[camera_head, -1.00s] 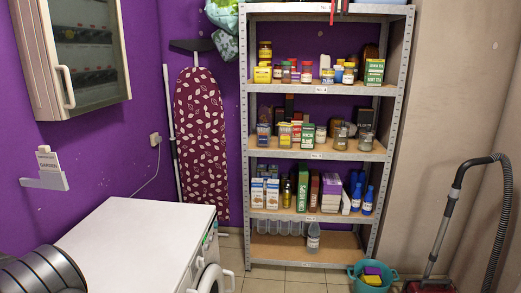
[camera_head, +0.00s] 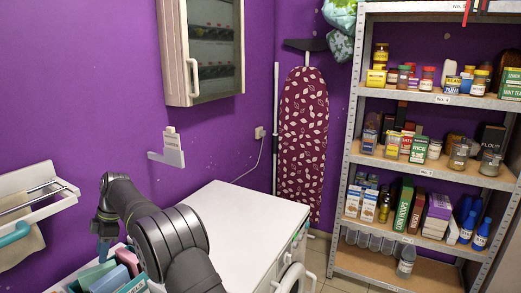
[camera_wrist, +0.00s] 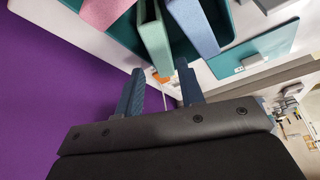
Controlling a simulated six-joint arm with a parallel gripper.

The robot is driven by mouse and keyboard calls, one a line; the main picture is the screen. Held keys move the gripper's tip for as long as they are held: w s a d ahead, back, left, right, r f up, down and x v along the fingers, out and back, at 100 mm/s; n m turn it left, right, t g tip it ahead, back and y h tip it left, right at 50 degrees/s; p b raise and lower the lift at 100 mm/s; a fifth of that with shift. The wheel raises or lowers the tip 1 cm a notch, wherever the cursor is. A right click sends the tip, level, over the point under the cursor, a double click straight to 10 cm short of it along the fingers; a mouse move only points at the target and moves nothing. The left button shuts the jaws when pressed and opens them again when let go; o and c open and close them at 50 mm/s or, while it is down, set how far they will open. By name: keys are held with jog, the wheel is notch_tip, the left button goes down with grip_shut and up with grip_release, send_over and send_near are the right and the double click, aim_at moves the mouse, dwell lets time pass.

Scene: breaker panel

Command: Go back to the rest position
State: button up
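My gripper (camera_head: 104,248) hangs at the lower left of the head view, pointing down beside a box of coloured items. In the wrist view my gripper (camera_wrist: 160,75) shows two blue fingers spread apart with nothing held between them. The breaker cabinet (camera_head: 202,50) is on the purple wall above and to the right of my gripper. Its glass door is closed, with rows of dark breakers behind it.
Coloured upright items (camera_wrist: 153,38) in a teal container are close beyond my fingertips. The white washing machine (camera_head: 235,225) stands right of my arm. A wall rack (camera_head: 30,205) is at left; loaded shelves (camera_head: 385,160) stand at right.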

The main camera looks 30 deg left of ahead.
aim_at(99, 270)
jog(key=x, duration=1)
notch_tip(99, 270, up, 12)
jog(key=shift+w+r, duration=0.1)
jog(key=shift+r, duration=0.05)
jog(key=w+d, duration=0.3)
jog(key=w, duration=0.5)
jog(key=w+d, duration=0.4)
jog(key=w, duration=0.5)
jog(key=s+d+r+m+t+y, duration=0.2)
jog(key=s+d+m, duration=0.3)
jog(key=m, duration=0.3)
jog(key=shift+s+r, duration=0.3)
jog(key=shift+r, duration=0.25)
jog(key=shift+d, duration=0.15)
jog(key=w+a+f+n+g+h, duration=0.1)
jog(key=w+a+f+n+g, duration=0.1)
jog(key=w+a+n, duration=0.3)
jog(key=shift+a+f+n+h, duration=0.25)
jog(key=shift+f+n+h, duration=0.2)
jog(key=shift+n, duration=0.95)
